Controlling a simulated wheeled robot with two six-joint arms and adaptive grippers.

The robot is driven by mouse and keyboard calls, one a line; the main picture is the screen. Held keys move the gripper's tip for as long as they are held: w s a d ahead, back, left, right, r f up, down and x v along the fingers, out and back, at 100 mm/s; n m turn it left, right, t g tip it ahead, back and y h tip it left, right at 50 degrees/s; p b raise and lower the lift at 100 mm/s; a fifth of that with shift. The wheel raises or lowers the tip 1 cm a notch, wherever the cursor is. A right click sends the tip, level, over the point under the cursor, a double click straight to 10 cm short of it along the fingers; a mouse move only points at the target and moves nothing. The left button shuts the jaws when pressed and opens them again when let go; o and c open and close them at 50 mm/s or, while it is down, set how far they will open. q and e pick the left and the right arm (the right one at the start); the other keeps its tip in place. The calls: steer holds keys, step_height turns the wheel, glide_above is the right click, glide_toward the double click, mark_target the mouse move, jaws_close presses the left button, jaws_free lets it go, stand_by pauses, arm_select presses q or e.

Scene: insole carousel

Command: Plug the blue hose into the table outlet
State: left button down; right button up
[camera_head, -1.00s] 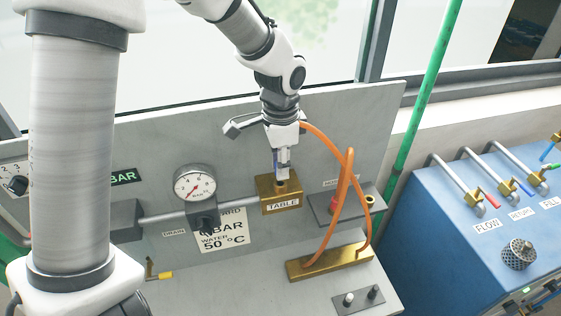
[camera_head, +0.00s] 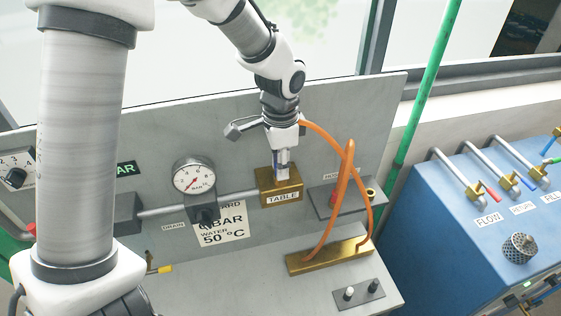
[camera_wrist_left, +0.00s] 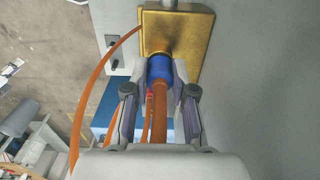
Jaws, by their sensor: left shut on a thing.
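The hose is orange with a blue collar (camera_wrist_left: 159,68) at its end. My left gripper (camera_head: 283,172) is shut on this hose end and points down over the brass TABLE outlet block (camera_head: 281,190). In the left wrist view the orange hose (camera_wrist_left: 159,110) runs between the fingers, and the blue collar meets the brass block (camera_wrist_left: 178,30). The collar appears to be at the outlet's opening; how deep it sits is hidden. In the head view the orange hose (camera_head: 338,190) loops right from the gripper to a brass bar. My right gripper is not in view.
The grey panel (camera_head: 350,110) stands close behind the gripper. A pressure gauge (camera_head: 194,176) and pipe are left of the outlet. A grey socket bracket (camera_head: 325,205) is to the right, and the brass bar (camera_head: 300,263) lies in front. A blue cabinet (camera_head: 430,230) stands at right.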

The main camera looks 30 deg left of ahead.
arm_select(q)
steer(key=c, duration=0.9)
jaws_free()
steer(key=shift+f, duration=0.1)
step_height(320, 180, up, 12)
steer(key=shift+f, duration=0.1)
